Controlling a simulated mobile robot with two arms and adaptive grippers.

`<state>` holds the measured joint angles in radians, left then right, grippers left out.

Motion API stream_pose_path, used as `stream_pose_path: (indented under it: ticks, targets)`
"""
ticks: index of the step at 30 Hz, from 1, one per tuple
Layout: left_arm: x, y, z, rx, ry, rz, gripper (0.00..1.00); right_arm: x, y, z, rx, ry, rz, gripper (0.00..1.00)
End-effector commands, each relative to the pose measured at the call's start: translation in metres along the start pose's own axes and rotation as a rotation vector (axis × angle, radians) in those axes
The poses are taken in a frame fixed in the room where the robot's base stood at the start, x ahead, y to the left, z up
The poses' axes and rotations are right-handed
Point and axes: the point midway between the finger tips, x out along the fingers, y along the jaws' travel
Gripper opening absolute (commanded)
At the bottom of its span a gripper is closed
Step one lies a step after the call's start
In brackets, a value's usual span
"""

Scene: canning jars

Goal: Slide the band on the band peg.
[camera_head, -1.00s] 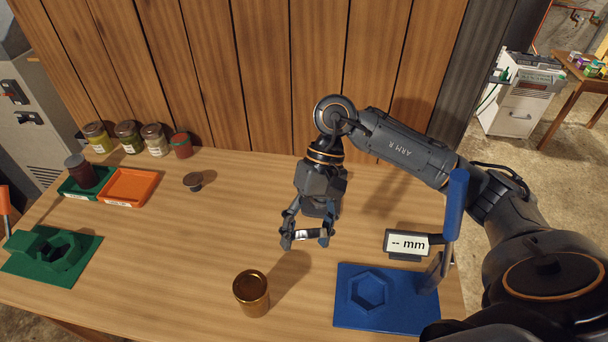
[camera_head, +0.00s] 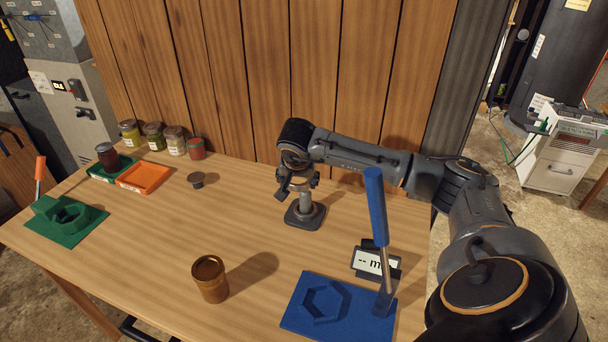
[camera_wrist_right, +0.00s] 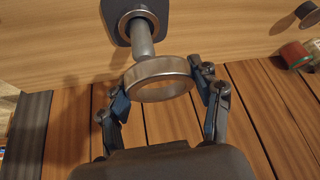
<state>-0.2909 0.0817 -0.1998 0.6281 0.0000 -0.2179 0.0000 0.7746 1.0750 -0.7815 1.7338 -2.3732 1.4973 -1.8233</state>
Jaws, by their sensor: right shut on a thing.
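The silver metal band (camera_wrist_right: 160,72) is between the two fingers of my right gripper (camera_wrist_right: 162,88) in the right wrist view. The band peg (camera_wrist_right: 142,40) is a grey post on a dark square base. Its free end runs up to the band's rim, and no peg shows through the band's opening. I cannot tell whether they touch. In the head view my right gripper (camera_head: 298,184) is just above the peg base (camera_head: 305,222), and the band is not clear there. My left gripper is not in view.
A gold jar (camera_head: 210,280) stands at the front. A blue fixture (camera_head: 300,318) with an upright blue handle and a readout (camera_head: 376,262) is to the right. A green fixture (camera_head: 78,232), trays and several jars are at the left. The table's middle is clear.

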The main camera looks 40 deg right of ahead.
Motion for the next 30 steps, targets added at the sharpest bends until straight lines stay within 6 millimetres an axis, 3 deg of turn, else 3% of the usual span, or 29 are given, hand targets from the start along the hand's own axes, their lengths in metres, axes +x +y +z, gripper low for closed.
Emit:
stream_pose_path:
  ticks: [3,7,16,19,30]
  targets:
    - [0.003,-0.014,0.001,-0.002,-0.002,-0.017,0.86,0.005,0.011,-0.023,0.023,0.057,0.045,0.47]
    - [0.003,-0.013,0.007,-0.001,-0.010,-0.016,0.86,0.007,0.015,-0.031,0.028,0.077,0.063,0.47]
    - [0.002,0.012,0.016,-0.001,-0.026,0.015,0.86,0.006,0.015,-0.031,0.027,0.076,0.062,0.47]
    - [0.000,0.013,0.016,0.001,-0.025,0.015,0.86,0.004,0.015,-0.031,0.023,0.074,0.058,0.47]
    - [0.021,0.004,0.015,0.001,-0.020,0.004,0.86,0.030,0.016,-0.017,0.023,0.072,0.060,0.47]
